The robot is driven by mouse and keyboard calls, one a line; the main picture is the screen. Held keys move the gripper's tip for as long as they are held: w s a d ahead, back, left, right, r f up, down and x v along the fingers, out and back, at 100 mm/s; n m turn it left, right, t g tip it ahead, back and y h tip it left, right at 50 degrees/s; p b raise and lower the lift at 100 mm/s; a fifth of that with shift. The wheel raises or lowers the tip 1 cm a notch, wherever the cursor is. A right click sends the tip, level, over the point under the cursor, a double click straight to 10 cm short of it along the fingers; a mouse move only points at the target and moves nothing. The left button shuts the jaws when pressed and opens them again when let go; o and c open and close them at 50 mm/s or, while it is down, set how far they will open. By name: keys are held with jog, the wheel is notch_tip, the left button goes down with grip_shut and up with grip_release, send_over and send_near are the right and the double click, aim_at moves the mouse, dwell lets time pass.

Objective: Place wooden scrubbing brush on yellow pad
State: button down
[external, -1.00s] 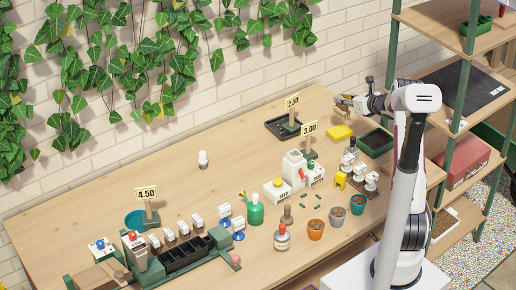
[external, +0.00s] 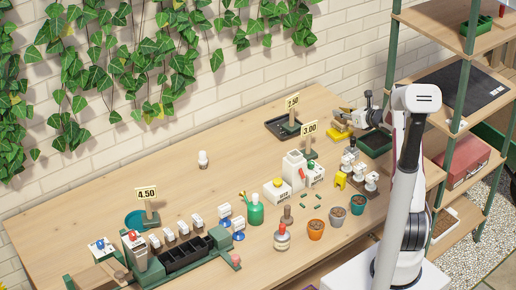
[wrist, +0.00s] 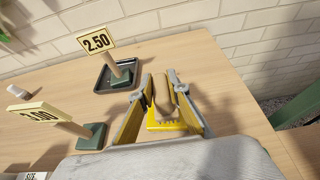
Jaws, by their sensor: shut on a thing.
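My gripper (external: 345,122) is low at the back right of the table, just over the yellow pad (external: 337,133). In the wrist view, my gripper (wrist: 160,92) has its two fingers on either side of the brown wooden brush (wrist: 164,100) and is shut on it. The fingers hide much of the brush. Yellow (wrist: 168,126) with a notched edge shows between the fingers, below the brush. I cannot tell whether the brush touches the pad.
A dark tray with the 2.50 sign (external: 292,102) stands left of my gripper, and the 3.00 sign (external: 309,128) stands nearer the front. A dark green-rimmed tray (external: 376,143) is close on the right. The table's back left is mostly clear.

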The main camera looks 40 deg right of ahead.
jog(key=shift+f, duration=0.5)
jog(key=shift+f, duration=0.15)
jog(key=c, duration=1.9)
grip_release()
jog(key=shift+s+r, duration=0.3)
jog(key=shift+v, duration=5.65)
jog(key=shift+r, duration=0.15)
